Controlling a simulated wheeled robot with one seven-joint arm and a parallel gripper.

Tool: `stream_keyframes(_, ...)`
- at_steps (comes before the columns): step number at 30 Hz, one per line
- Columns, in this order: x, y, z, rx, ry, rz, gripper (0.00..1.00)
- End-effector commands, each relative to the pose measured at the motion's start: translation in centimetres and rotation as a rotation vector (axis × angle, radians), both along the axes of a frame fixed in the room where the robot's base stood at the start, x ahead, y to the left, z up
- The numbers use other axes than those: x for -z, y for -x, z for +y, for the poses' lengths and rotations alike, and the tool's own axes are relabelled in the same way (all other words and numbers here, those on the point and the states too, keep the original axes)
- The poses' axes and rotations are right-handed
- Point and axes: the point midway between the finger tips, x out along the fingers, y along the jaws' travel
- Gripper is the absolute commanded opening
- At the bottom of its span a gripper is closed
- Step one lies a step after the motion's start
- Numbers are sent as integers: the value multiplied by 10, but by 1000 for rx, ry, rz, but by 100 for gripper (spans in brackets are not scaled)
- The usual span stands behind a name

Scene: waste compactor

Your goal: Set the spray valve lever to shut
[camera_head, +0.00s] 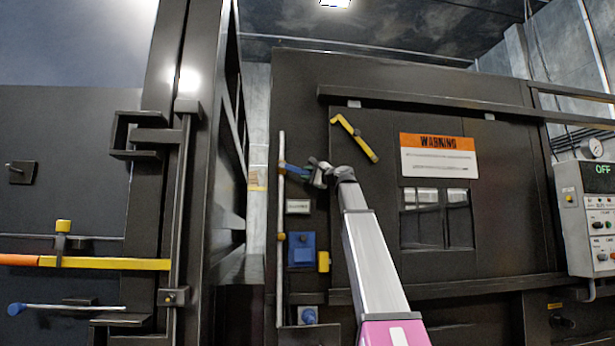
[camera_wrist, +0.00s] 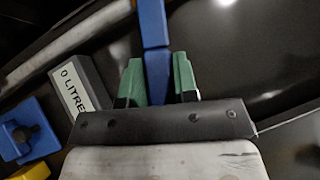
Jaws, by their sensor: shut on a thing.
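The blue lever (camera_head: 292,169) sits on a thin upright pipe (camera_head: 281,225) at the left edge of the dark machine front. In the camera_head view it points right from the pipe, tilted slightly down. My gripper (camera_head: 316,173) is at the lever's right end. In the camera_wrist view the blue lever (camera_wrist: 154,25) runs down between the two green fingertips of my gripper (camera_wrist: 159,80). The fingers are shut on it and hide its end.
A label plate reading "0 LITRE" (camera_wrist: 75,88) is left of the gripper. Below are a blue box (camera_head: 301,252) and a yellow block (camera_head: 324,262). A yellow handle (camera_head: 355,138) is above right. A control panel reading OFF (camera_head: 590,215) is far right.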

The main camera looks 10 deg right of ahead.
Motion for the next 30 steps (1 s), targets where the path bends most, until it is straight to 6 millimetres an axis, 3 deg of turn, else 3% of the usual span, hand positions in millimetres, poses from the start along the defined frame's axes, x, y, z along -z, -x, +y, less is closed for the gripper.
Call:
stream_keyframes(9, -30, -2, -5, 0, 262, -1, 0)
stream_keyframes(21, -33, 0, -5, 1, 319, -2, 0)
stream_keyframes(22, -33, 0, -5, 1, 319, -2, 31)
stream_keyframes(24, -33, 0, -5, 1, 318, -3, 53)
stream_keyframes(30, -33, 0, -5, 0, 315, -1, 53)
